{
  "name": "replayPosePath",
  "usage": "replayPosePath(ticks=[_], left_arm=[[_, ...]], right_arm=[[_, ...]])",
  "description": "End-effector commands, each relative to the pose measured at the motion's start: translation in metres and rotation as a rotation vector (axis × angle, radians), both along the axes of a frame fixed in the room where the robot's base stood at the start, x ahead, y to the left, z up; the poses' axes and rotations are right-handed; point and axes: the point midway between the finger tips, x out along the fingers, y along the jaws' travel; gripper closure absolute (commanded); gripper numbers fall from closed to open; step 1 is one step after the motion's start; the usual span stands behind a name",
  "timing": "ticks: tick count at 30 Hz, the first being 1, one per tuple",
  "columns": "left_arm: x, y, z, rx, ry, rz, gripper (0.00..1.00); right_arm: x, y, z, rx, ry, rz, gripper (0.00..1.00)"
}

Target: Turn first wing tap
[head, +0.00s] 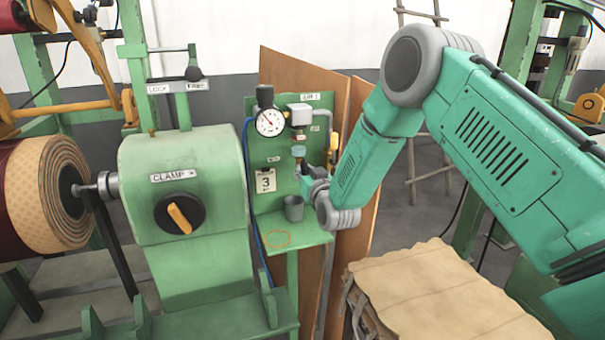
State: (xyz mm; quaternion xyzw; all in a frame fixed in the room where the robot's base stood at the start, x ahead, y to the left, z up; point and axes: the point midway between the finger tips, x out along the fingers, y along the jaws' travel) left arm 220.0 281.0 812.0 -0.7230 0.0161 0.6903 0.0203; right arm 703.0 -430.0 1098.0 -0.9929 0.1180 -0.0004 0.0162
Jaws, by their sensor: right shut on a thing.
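A small green panel (264,152) carries a round gauge (270,122), fittings and pipework. My right arm reaches in from the right, and my right gripper (306,178) is at the panel, below the gauge and right of a card marked 3 (265,181). It is shut on a small part there, which looks like the wing tap; the fingers hide most of it, so its angle cannot be told. A pale blue fitting (298,151) shows just above the fingers. My left gripper is not in view.
A green clamp housing (185,200) with a black and yellow knob stands left. Brown boards (357,220) stand behind. A cloth-covered stack (440,290) is front right.

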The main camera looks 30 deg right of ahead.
Motion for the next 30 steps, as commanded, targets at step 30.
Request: replayPosePath(ticks=[30], left_arm=[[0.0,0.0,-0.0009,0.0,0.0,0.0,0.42]], right_arm=[[0.0016,0.0001,-0.0006,-0.048,0.011,0.0,0.68]])
